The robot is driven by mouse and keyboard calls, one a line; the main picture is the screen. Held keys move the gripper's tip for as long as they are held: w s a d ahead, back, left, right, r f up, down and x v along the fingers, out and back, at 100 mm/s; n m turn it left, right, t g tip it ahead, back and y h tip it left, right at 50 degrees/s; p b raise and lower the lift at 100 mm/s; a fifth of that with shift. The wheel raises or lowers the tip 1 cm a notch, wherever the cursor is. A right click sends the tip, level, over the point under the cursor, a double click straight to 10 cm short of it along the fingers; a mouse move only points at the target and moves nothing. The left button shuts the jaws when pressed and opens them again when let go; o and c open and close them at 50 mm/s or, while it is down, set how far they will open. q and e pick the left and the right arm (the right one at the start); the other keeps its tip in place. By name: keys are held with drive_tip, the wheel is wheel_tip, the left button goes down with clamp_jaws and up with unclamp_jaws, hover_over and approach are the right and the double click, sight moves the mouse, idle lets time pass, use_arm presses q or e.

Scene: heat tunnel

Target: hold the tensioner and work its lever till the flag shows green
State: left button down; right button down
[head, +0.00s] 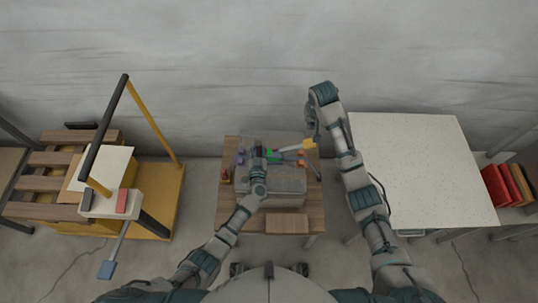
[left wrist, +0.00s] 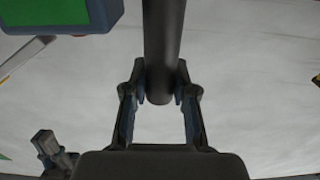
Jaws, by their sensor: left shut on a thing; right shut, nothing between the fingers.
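The tensioner sits on a grey block on the small wooden table. Its green panel (head: 272,156), framed in dark blue, shows large at the upper left of the left wrist view (left wrist: 50,30). My left gripper (head: 258,158) is shut on a dark round handle (left wrist: 163,50), which stands between its fingers. A pale lever (head: 289,149) slants up to the right from the green panel and ends in a yellow grip (head: 308,143). My right gripper (head: 312,132) is shut and empty beside that yellow grip; I cannot tell whether they touch.
The small wooden table (head: 288,223) bears the grey block (head: 285,186). A white speckled table (head: 420,165) stands at the right, with red books (head: 500,186) beyond it. A yellow cart (head: 165,195) with a black rail and pallets stand at the left. A wall closes the back.

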idle(0.3)
use_arm(q)
drive_tip(key=c, duration=0.8)
unclamp_jaws()
drive_tip(key=shift+c, duration=0.2)
